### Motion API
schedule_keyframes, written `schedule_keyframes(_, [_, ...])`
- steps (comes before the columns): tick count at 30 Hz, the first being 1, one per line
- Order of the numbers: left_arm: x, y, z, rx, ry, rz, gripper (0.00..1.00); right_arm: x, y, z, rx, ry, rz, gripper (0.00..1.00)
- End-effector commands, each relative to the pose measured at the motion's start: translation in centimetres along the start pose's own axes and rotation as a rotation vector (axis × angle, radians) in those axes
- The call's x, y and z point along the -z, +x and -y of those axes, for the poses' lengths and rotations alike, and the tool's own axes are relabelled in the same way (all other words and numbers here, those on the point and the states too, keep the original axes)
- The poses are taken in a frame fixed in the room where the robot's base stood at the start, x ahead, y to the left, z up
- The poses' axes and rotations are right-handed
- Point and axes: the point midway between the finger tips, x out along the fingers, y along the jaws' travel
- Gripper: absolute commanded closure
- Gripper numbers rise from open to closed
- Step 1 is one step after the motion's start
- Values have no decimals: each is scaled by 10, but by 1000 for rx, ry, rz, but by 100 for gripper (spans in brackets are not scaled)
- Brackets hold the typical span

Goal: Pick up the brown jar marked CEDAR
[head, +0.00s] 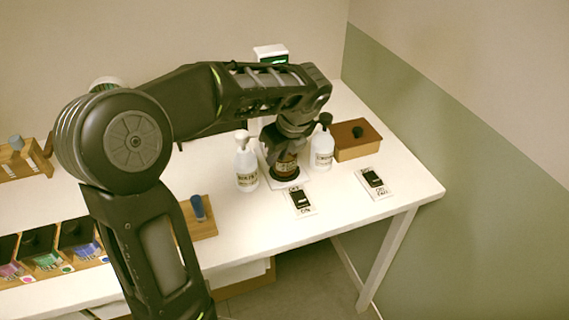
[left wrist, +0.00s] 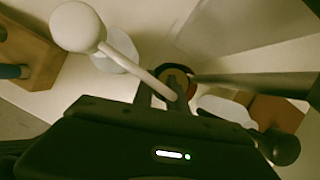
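A brown jar (head: 286,168) with a pale label stands on a white plate (head: 293,183) in the head view, between two pump bottles. Its label is too small to read, and its top is hidden by my left gripper (head: 277,143). My left gripper points down right at the jar's top. In the left wrist view, a round dark shape with a gold-brown centre, seemingly the jar's top (left wrist: 177,76), shows at the fingertips (left wrist: 166,96). I cannot tell whether the fingers are closed on it. My right gripper is not in view.
A white-pump bottle (head: 246,168) stands close left of the jar, and a dark-pump bottle (head: 321,149) close right. A brown box (head: 357,140) is behind. Two switch cards (head: 300,202) (head: 373,183) lie in front. Coloured bins (head: 40,249) stand left. The table's front right is clear.

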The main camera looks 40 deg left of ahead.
Motion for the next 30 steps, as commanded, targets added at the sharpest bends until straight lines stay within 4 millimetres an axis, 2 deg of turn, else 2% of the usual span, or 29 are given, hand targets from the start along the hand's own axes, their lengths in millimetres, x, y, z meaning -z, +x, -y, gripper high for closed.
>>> schedule_keyframes(3, [0,0,0,0,0,0,84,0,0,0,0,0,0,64])
schedule_keyframes(9, [0,0,0,0,0,0,100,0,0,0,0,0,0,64])
schedule_keyframes(30, [0,0,0,0,0,0,100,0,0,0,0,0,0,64])
